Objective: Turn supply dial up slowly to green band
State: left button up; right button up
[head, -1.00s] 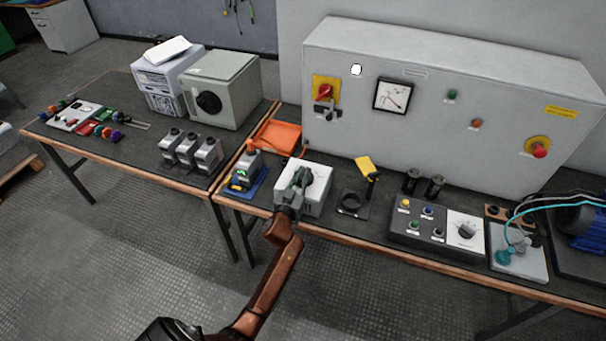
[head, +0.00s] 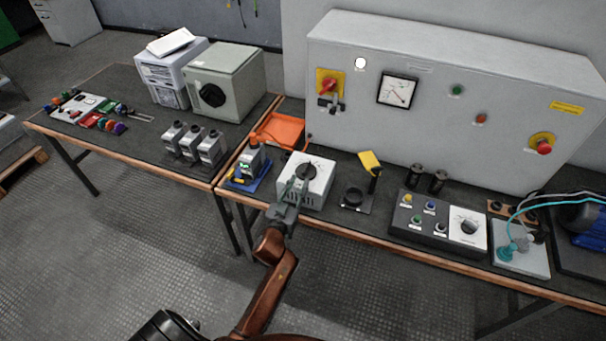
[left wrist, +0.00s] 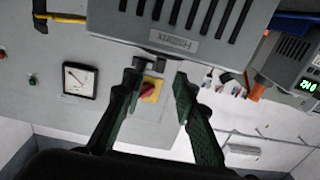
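A white supply box (head: 318,187) with a black dial (head: 306,171) on its top stands near the front edge of the table. My left gripper (head: 291,190) is at the box's front side, below the dial and off it. In the left wrist view the box's slotted front (left wrist: 190,18) with a label fills the top. My left gripper's fingers (left wrist: 158,78) are spread there with nothing between them. The dial is hidden in that view. I cannot make out a green band. A panel meter (head: 397,91) with a red needle is on the grey cabinet. My right gripper is out of view.
A meter on a blue base (head: 262,182) stands left of the box, with an orange tray (head: 284,131) behind. A stand with a yellow piece (head: 370,162) is to the right. Further right is a button panel (head: 410,232) with its own dial (head: 468,227).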

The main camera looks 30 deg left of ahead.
aim_at(303, 173)
pick_arm(q)
jog(key=v, duration=0.3)
jog(key=shift+s, duration=0.25)
dwell(1.9)
